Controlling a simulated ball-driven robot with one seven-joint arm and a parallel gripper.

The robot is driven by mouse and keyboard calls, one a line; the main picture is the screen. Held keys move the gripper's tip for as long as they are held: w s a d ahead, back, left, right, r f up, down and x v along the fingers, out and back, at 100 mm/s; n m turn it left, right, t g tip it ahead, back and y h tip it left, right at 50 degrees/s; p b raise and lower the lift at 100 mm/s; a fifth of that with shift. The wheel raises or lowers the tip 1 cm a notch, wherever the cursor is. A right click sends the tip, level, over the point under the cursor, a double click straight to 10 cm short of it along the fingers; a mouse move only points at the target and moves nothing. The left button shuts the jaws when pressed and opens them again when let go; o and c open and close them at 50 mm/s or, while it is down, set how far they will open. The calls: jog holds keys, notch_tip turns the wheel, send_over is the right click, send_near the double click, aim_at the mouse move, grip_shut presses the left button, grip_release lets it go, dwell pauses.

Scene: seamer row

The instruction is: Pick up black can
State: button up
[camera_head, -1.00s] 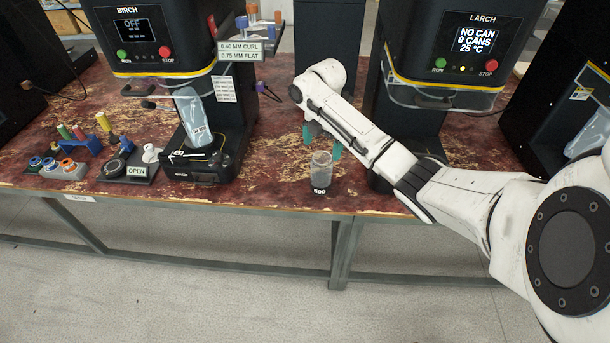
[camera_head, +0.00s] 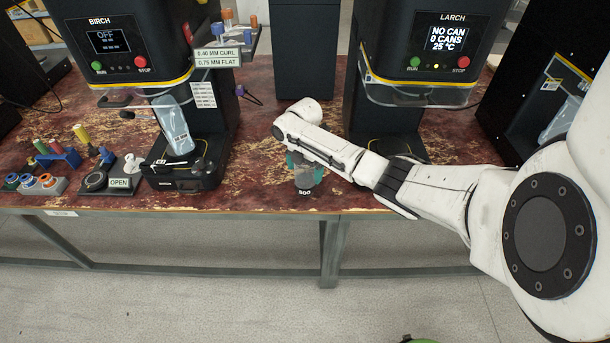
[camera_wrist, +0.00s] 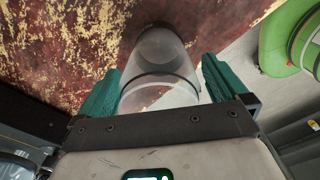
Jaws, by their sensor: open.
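A can (camera_head: 304,193) with a black lower band marked 500 stands upright near the bench's front edge, between the two machines. Its upper part looked clear; my gripper now hides most of that. My gripper (camera_head: 304,167) is open at the can, with teal fingers pointing down. In the wrist view, the clear can wall (camera_wrist: 160,65) rises between the two teal fingers of the gripper (camera_wrist: 158,85), one finger on each side. I cannot tell whether either finger touches it. No other black can is seen.
The bench (camera_head: 255,180) is worn red, clear around the can. The BIRCH machine (camera_head: 115,40) stands left with its base and pouch; the LARCH machine (camera_head: 435,40) stands right, behind my arm. Tools (camera_head: 60,160) lie far left. A green reel (camera_wrist: 295,40) shows beyond the bench edge.

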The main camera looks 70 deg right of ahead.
jog(key=c, duration=1)
jog(key=shift+r, duration=0.15)
